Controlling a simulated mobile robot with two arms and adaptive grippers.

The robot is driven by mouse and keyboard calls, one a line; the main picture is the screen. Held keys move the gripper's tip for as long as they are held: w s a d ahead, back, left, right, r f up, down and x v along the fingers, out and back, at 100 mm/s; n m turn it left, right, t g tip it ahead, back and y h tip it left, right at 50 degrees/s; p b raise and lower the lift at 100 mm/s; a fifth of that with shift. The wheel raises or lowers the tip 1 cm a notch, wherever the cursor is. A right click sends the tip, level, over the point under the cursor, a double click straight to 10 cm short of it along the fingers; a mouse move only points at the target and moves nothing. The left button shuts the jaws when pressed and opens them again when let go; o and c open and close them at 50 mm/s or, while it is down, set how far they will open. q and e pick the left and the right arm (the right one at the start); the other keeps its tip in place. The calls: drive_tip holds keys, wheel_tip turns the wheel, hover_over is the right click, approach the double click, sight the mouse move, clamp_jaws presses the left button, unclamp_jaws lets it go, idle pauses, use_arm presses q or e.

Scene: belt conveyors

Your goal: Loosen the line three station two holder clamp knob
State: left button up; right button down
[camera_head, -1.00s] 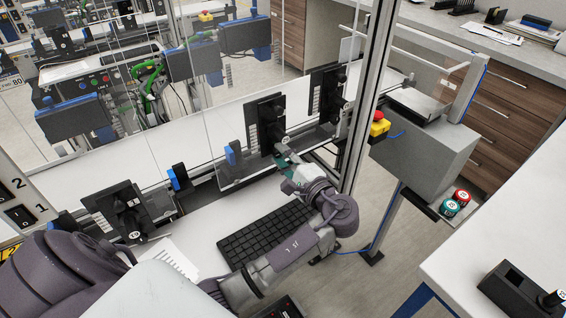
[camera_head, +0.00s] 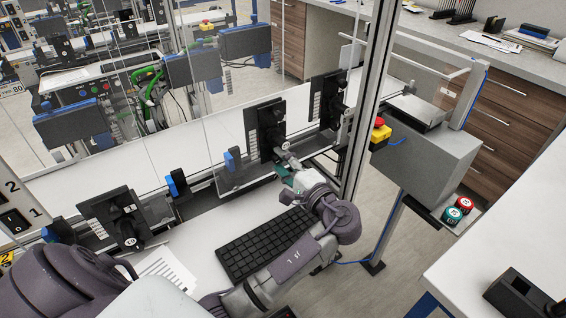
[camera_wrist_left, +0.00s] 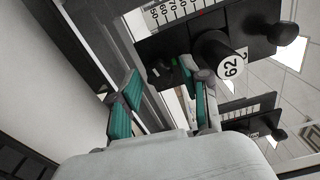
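A black holder (camera_head: 262,132) stands upright on the rail behind the clear panel's line, in the middle of the head view. Its round black clamp knob (camera_wrist_left: 217,55) carries a white label at its end, reading like 62 in the left wrist view. My left gripper (camera_head: 287,170) is at this holder, close to the knob. In the left wrist view its two teal-padded fingers (camera_wrist_left: 162,107) stand apart, with nothing between them. The right finger lies close below the knob; I cannot tell whether it touches. My right gripper is not in view.
More black holders stand along the rail, one at right (camera_head: 328,100) and one at left (camera_head: 118,218). A metal post (camera_head: 362,110) and a grey box with a red-and-yellow emergency button (camera_head: 380,132) stand right of the gripper.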

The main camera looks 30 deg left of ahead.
use_arm(q)
drive_tip(key=shift+d, duration=0.1)
drive_tip(key=v, duration=1.2)
drive_tip(key=shift+s+f, duration=0.1)
idle(0.3)
